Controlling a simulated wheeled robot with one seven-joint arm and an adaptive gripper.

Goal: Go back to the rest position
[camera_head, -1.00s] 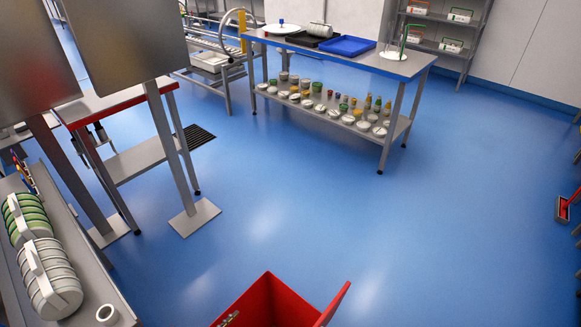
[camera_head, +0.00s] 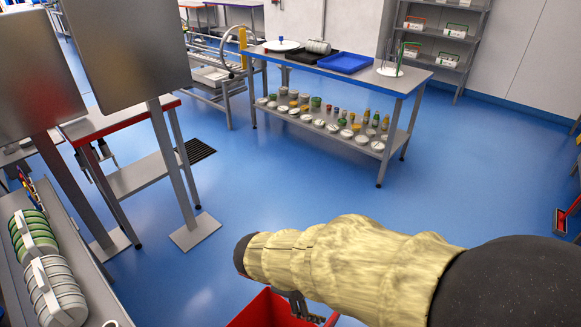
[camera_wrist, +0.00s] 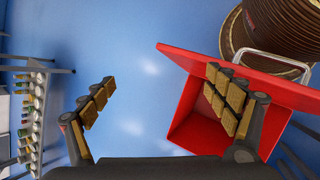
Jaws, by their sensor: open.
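My gripper (camera_wrist: 160,92) is open, its two padded fingers spread wide in the wrist view with nothing between them. In the head view only a small dark part of it (camera_head: 298,305) shows below my tan-sleeved arm, in front of the red bin; the rest is hidden or out of frame. My arm stretches across the lower right of the head view above the floor.
An open red bin (camera_head: 258,312) stands just below my arm; it also shows in the wrist view (camera_wrist: 183,118), by the right finger, with a brown ribbed drum (camera_wrist: 262,38) behind. A steel table (camera_head: 415,76) with trays stands further back. Blue floor between is clear.

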